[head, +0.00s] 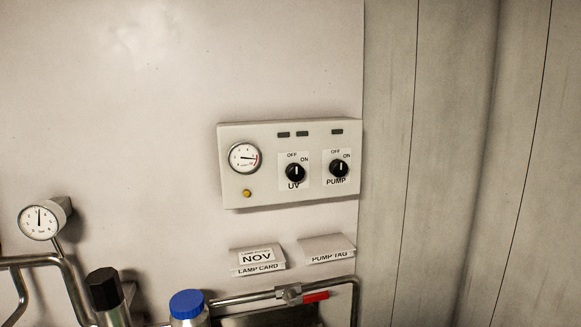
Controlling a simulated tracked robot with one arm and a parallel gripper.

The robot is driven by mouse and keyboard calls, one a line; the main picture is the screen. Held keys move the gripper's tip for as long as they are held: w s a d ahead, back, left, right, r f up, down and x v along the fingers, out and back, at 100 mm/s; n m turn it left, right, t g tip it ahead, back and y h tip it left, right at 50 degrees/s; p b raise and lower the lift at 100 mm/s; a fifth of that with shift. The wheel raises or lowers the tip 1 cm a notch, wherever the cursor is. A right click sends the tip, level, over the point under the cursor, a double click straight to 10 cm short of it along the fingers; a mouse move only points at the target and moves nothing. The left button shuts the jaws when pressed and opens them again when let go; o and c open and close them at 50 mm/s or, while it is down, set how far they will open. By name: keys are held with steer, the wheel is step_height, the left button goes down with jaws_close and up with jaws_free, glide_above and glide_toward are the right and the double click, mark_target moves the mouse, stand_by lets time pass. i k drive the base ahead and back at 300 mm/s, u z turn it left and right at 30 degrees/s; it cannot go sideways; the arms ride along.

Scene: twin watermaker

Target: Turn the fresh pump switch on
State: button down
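A pale control panel (270,198) is fixed to the wall, right of the picture's middle. The pump switch (339,168) is a round black knob on a white plate at the panel's right, marked PUMP below, with OFF above and ON to the upper right. Its white pointer stands about upright, toward OFF. The word "fresh" is not readable on it. A similar knob, the UV switch (295,173), sits to its left, its pointer also about upright. My gripper is not in view.
The panel carries a gauge (244,158), a yellow button (247,194) and small dark indicators. Below hang a lamp card (257,260) and a pump tag (327,249). Lower down are a red-handled valve (315,296), a blue cap (187,304) and pipes. Space before the panel looks clear.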

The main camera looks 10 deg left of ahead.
mark_target(339, 168)
steer(key=k, duration=1.25)
steer(key=z, duration=0.4)
steer(key=i, duration=1.55)
steer(key=u, duration=0.7)
steer(key=i, duration=0.35)
steer(key=u, duration=0.3)
